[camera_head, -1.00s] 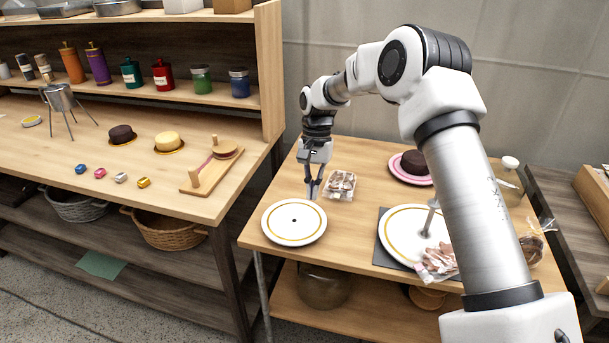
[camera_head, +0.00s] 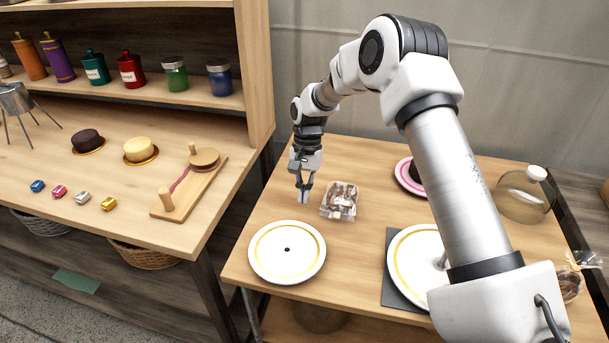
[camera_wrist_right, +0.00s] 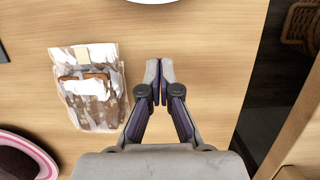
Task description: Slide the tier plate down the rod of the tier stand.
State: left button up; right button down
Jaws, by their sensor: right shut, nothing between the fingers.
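The tier plate (camera_head: 270,265), white with a gold ring and a small dark centre hole, lies flat at the table's front left. Only its edge shows at the top of the wrist view (camera_wrist_right: 150,1). The tier stand (camera_head: 403,258) has a gold-ringed white plate and an upright rod (camera_head: 441,262); it stands on a dark mat at the right, partly hidden by my right arm. My right gripper (camera_head: 303,198) points down behind the tier plate, apart from it. In the wrist view its fingertips (camera_wrist_right: 159,72) are together and empty. My left gripper is not in view.
A clear bag of brown treats (camera_head: 340,201) lies just right of the gripper. A pink-rimmed plate with a dark cake (camera_head: 404,178) and a glass jar (camera_head: 523,197) stand behind. A separate counter (camera_head: 110,215) holds cakes and small items at left.

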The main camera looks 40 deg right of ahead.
aim_at(291, 239)
jog(key=shift+x, duration=1.1)
jog(key=shift+s+a+r, duration=0.2)
jog(key=shift+s+a, duration=0.35)
jog(key=shift+a, duration=0.05)
jog(key=shift+s+a+r, duration=0.2)
jog(key=shift+s+a, duration=0.35)
jog(key=shift+a, duration=0.1)
jog(key=shift+s+a+f, duration=0.1)
jog(key=shift+s+a, duration=0.25)
jog(key=shift+s+a+p, duration=0.1)
jog(key=shift+p, duration=0.2)
jog(key=s+a+p, duration=0.2)
jog(key=a, duration=0.1)
jog(key=s+a+p, duration=0.1)
jog(key=shift+s+a+r, duration=0.25)
jog(key=shift+s, duration=0.15)
jog(key=shift+s+a+f, duration=0.1)
jog(key=shift+s+a, duration=0.15)
jog(key=shift+f, duration=0.15)
